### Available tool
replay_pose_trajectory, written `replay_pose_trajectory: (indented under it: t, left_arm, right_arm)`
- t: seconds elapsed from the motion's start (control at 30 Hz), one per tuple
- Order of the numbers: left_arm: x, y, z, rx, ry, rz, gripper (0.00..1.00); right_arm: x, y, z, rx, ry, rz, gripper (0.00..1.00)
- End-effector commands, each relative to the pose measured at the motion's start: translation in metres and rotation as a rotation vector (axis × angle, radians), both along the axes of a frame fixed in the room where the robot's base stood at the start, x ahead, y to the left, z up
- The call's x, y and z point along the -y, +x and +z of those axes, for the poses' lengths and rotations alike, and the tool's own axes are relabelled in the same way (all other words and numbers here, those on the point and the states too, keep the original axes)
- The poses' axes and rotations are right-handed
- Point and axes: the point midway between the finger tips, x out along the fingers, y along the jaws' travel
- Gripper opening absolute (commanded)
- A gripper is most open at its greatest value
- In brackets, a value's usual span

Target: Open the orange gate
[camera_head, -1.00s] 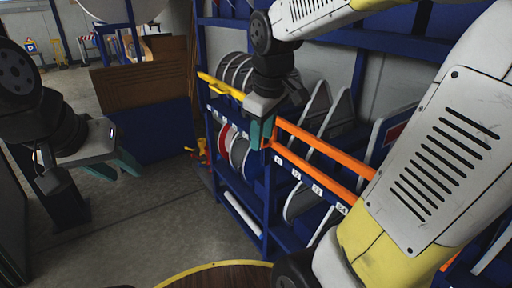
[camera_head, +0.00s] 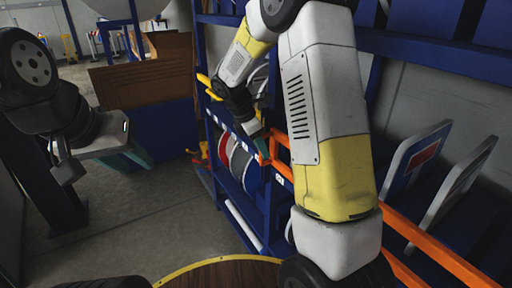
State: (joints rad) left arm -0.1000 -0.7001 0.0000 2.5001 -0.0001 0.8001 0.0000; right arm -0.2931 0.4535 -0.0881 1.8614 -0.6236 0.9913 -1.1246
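The orange gate (camera_head: 438,252) has two long orange rails along the front of the blue shelf rack. My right arm hides its middle; its far left end shows beside my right gripper. My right gripper (camera_head: 264,152) has teal fingertips at that far end, very close to or touching the orange bar. I cannot tell whether the fingers are closed on it. My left gripper (camera_head: 130,156) hangs at the left over the floor, empty and away from the gate, its teal fingers seemingly apart.
The blue rack (camera_head: 440,52) holds several signs, among them a blue and red one (camera_head: 416,160). A yellow bar (camera_head: 211,85) crosses the rack farther left. A round wooden top (camera_head: 225,274) is at the bottom. The grey floor (camera_head: 150,220) at left is clear.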

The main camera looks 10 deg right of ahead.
Motion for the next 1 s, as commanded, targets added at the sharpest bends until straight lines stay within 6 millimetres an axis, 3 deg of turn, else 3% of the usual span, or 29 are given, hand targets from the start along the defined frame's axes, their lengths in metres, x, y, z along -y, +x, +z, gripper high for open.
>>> replay_pose_trajectory:
  t: [0.2, 0.53, 0.7, 0.73, 1.0]
  left_arm:
    - [0.0, 0.0, 0.0, 0.0, 0.0, 0.0, 0.36]
    - [0.0, 0.0, 0.0, 0.0, 0.0, 0.0, 0.36]
    - [0.0, 0.0, 0.0, 0.0, 0.0, 0.0, 0.36]
    - [0.0, 0.0, 0.0, 0.0, 0.0, 0.0, 0.36]
    - [0.0, 0.0, 0.0, 0.0, 0.0, 0.0, 0.36]
  right_arm:
    - [0.009, 0.001, -0.023, -0.001, 0.001, 0.0, 0.36]
    - [0.011, 0.001, -0.027, 0.0, 0.001, -0.001, 0.36]
    - [0.011, 0.001, -0.027, 0.0, 0.001, -0.001, 0.03]
    - [0.011, 0.001, -0.027, 0.0, 0.001, -0.001, 0.0]
    - [0.011, 0.001, -0.026, 0.0, 0.001, -0.001, 0.0]
